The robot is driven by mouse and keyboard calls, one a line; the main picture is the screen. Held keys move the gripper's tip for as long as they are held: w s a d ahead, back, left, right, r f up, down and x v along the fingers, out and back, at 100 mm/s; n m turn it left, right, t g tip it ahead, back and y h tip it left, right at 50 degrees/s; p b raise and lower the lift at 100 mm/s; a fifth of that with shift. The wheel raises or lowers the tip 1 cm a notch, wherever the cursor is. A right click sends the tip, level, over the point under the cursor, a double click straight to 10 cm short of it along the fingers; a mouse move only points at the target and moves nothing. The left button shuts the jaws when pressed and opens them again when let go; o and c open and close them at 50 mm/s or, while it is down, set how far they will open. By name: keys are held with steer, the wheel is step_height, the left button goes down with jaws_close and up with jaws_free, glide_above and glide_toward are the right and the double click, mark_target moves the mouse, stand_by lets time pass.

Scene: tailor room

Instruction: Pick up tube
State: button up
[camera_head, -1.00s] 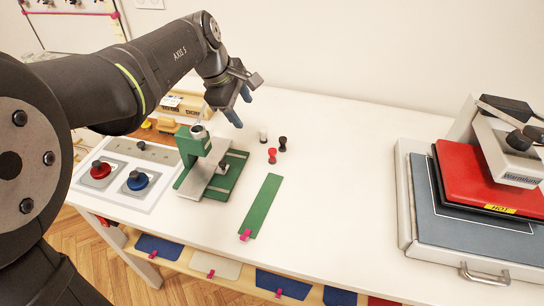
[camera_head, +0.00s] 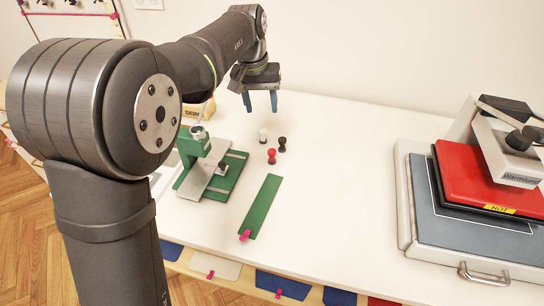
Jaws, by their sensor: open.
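My gripper (camera_head: 261,107) is open and empty, with its blue fingers pointing down above the white table. Just below it in the picture stand three small spool-like pieces: a white one (camera_head: 263,136), a black one (camera_head: 282,145) and a red one (camera_head: 271,156). The gripper is apart from all of them. No thing is plainly a tube; I cannot tell which one the task's tube is. A short metal cylinder (camera_head: 198,132) sits at the top of a green press (camera_head: 192,148), left of the spools.
A green strip (camera_head: 262,207) with a pink clip lies in front of the spools. A heat press with a red plate (camera_head: 480,175) stands at the right. The white table (camera_head: 350,170) is clear between them. My arm covers the left side.

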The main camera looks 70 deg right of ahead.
steer(key=s+d+f+m+y, duration=0.1)
steer(key=s+d+f+m, duration=0.15)
steer(key=m, duration=0.45)
steer(key=t, duration=0.1)
glide_above(271, 151)
steer(key=shift+m, duration=0.4)
step_height(271, 151, down, 11)
steer(key=shift+w+d+f, duration=0.1)
steer(key=shift+d, duration=0.05)
steer(key=shift+f, duration=2.65)
steer(key=c, duration=1.1)
